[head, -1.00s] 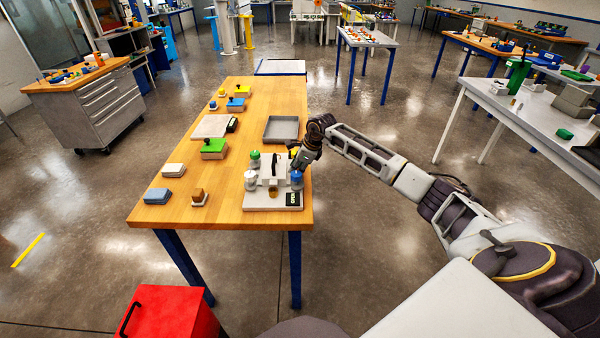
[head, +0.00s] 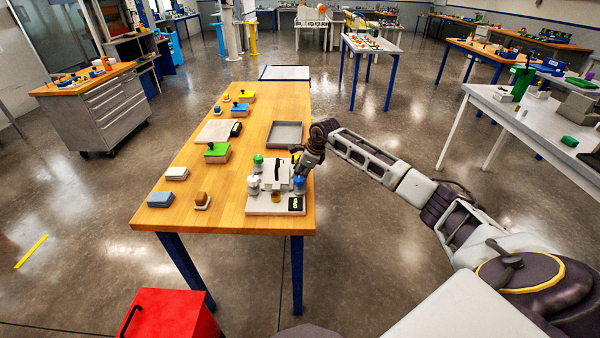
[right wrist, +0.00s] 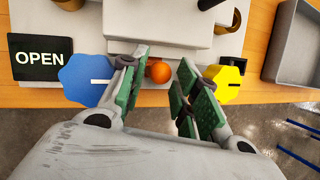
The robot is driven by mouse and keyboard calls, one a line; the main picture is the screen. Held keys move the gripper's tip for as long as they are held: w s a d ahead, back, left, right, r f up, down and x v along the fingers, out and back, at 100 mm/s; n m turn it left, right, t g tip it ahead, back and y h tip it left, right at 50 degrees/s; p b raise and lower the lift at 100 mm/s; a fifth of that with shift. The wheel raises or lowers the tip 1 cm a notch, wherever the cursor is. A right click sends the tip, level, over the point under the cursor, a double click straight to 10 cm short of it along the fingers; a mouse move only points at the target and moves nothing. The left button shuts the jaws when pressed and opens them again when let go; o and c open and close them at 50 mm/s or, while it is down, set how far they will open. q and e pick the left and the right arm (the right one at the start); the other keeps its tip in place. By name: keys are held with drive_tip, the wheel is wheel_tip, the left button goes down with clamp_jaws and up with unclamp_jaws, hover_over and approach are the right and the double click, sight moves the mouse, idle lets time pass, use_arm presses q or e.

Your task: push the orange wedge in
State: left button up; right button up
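In the right wrist view an orange rounded piece (right wrist: 159,71), the visible part of the orange wedge, sits at the side of the white device (right wrist: 160,28). My right gripper (right wrist: 163,68) is open, its green-padded fingers on either side of the orange piece, with a gap visible to the right finger. Contact with the left finger is hard to tell. In the head view my right gripper (head: 303,167) is at the right side of the device on its pale base (head: 262,207); the orange piece is hidden there. My left gripper is not in view.
A blue knob (right wrist: 88,82) and a yellow knob (right wrist: 225,84) flank the fingers. A black OPEN sign (right wrist: 40,58) is at the left. A grey tray (head: 285,134) lies behind the device on the wooden table (head: 225,180).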

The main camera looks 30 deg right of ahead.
drive_tip(key=v, duration=1.1)
drive_tip(key=shift+s+r, duration=0.15)
drive_tip(key=shift+r, duration=0.2)
idle(0.4)
